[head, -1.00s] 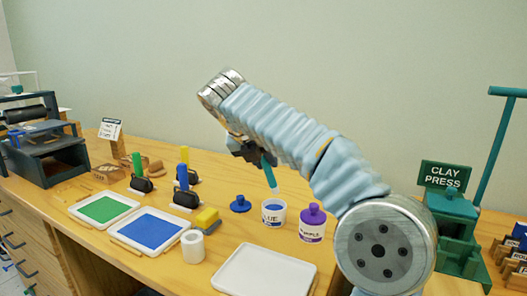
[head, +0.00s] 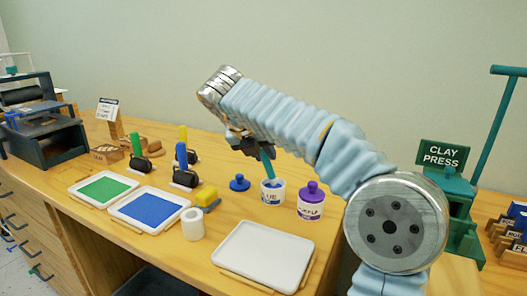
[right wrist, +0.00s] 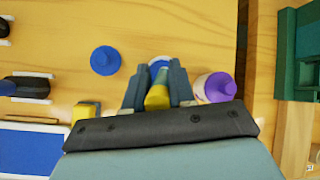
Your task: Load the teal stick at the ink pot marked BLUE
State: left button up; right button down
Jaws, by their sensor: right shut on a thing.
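My right gripper (head: 258,148) is shut on the teal stick (head: 267,168), which points down. The stick's lower end is inside the mouth of the open white pot (head: 272,196), whose label is partly readable and ends in "LUE". Whether the tip touches the ink is hidden. In the right wrist view, a yellow piece (right wrist: 157,97) shows between the fingers, with the pot's rim (right wrist: 158,61) just beyond. The blue lid (head: 240,183) lies on the table left of the pot. My left gripper is not in view.
A purple-lidded pot (head: 311,201) stands close on the right. An empty white tray (head: 264,255) is in front. Blue (head: 150,207) and green (head: 103,187) ink trays, rollers and a white roll (head: 193,224) are left. The clay press (head: 460,215) is far right.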

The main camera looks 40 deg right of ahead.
jog(key=shift+f, duration=0.6)
dwell(0.9)
jog(key=shift+r, duration=0.1)
jog(key=shift+r, duration=3.4)
